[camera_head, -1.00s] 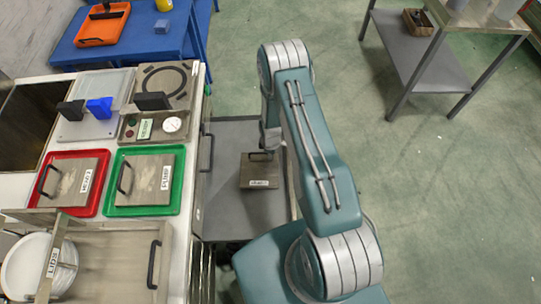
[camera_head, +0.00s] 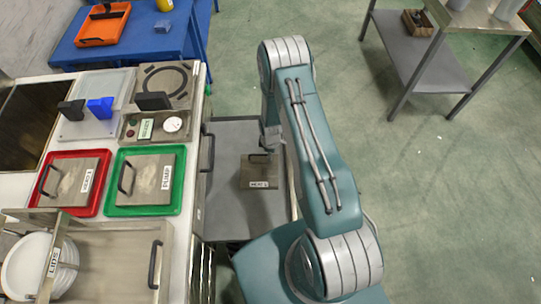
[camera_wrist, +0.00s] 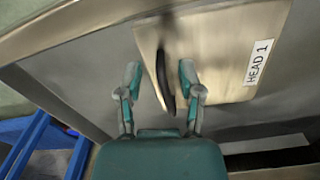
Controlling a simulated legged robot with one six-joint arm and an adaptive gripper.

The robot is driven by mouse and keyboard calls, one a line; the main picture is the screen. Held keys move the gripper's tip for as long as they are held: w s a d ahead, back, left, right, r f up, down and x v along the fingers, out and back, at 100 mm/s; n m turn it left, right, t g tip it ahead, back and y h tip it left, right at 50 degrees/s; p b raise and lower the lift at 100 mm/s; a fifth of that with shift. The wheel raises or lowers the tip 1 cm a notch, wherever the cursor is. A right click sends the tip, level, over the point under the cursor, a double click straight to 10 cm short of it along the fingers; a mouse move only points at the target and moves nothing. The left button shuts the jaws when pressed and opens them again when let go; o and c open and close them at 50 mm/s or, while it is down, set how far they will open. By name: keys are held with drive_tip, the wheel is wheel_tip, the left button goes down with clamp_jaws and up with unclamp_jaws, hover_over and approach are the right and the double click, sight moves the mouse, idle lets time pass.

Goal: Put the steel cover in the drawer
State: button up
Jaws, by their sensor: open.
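A square steel cover (camera_head: 258,172) with a black handle and a white label lies flat in the open grey drawer (camera_head: 222,212), which is pulled out beside the counter. In the wrist view the cover (camera_wrist: 215,45) reads "HEAD 1". Its dark curved handle (camera_wrist: 163,75) shows between the fingertips in that picture. My gripper (camera_wrist: 160,74) is open, its two fingers apart and not closed on the handle. In the head view my gripper (camera_head: 270,138) is at the cover's far edge, partly hidden by my arm.
On the counter, a red tray (camera_head: 102,207) and a green tray (camera_head: 113,210) each hold another labelled steel plate with a handle. A bin labelled "LIDS" (camera_head: 53,262) holds white discs. A blue table (camera_head: 72,58) stands behind; a grey shelf table (camera_head: 420,60) stands far right. Floor between is clear.

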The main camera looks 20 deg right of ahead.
drive_tip(key=s+a+r+m+t, duration=0.1)
drive_tip(key=s+r+m, duration=0.15)
drive_tip(key=r, duration=1.65)
drive_tip(key=s+a+r+m+t, duration=0.1)
drive_tip(key=a+r+m+t, duration=0.15)
drive_tip(key=r, duration=1.75)
drive_tip(key=s+a+r+m+t, duration=0.1)
drive_tip(key=s+r+m, duration=0.2)
drive_tip(key=s+r, duration=0.4)
drive_tip(key=s+a+r+m+t, duration=0.1)
drive_tip(key=s+r+m, duration=0.2)
drive_tip(key=s+r, duration=0.4)
drive_tip(key=s, duration=0.5)
drive_tip(key=shift+r+m, duration=0.3)
drive_tip(key=shift+m, duration=0.1)
drive_tip(key=shift+s, duration=0.15)
